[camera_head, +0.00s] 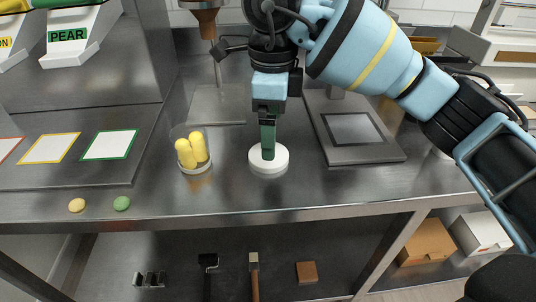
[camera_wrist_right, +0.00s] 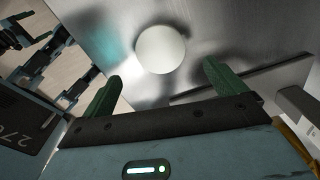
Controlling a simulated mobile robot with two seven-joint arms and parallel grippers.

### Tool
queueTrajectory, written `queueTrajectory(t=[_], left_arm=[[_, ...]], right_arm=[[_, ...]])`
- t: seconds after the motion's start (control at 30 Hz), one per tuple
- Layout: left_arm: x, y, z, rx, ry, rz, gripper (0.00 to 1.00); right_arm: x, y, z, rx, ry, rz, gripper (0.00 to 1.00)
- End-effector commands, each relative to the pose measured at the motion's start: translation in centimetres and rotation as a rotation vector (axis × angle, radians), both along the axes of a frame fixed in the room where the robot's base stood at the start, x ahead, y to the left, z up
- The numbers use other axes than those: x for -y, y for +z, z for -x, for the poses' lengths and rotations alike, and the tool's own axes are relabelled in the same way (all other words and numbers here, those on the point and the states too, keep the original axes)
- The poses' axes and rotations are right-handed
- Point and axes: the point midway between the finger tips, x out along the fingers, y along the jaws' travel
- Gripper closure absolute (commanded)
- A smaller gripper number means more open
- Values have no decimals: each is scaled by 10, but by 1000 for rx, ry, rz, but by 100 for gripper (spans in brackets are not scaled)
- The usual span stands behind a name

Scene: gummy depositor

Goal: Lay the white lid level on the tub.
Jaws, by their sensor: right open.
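The white lid (camera_head: 282,165) lies flat on the steel worktop, right of the tub. It shows as a round white disc in the right wrist view (camera_wrist_right: 160,49). The tub (camera_head: 196,167) is clear, stands upright with a pale base and holds yellow capsule-shaped pieces (camera_head: 192,150); no lid is on it. My right gripper (camera_head: 268,152) points down at the lid, its dark green finger overlapping the lid in the head view. In the right wrist view its two fingers (camera_wrist_right: 162,72) are apart with nothing between them, the lid beyond their tips.
A scale-like grey plate (camera_head: 362,150) lies right of the lid, and a metal stand (camera_head: 216,104) is behind the tub. Coloured-border mats (camera_head: 109,145) lie at left. A yellow and a green gummy (camera_head: 122,203) sit near the front edge. Worktop before the tub is clear.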

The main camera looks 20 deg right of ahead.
Motion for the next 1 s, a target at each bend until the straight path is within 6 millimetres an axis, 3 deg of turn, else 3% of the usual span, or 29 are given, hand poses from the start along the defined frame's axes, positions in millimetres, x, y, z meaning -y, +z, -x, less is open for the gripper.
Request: queueTrajectory(t=[0.23, 0.53, 0.87, 1.0], left_arm=[[0, -2, 0, -1, -1, -1, 19], [0, -6, 2, -7, -1, -3, 19], [-1, -6, -1, -1, -1, -2, 19], [-1, -5, -3, 4, -1, -3, 19]], right_arm=[[-1, -10, -1, 0, 0, -1, 4], [-4, -49, -3, -1, 1, -2, 4], [-4, -55, -3, 3, 1, -3, 4], [-4, -55, -3, 1, 1, -3, 21]])
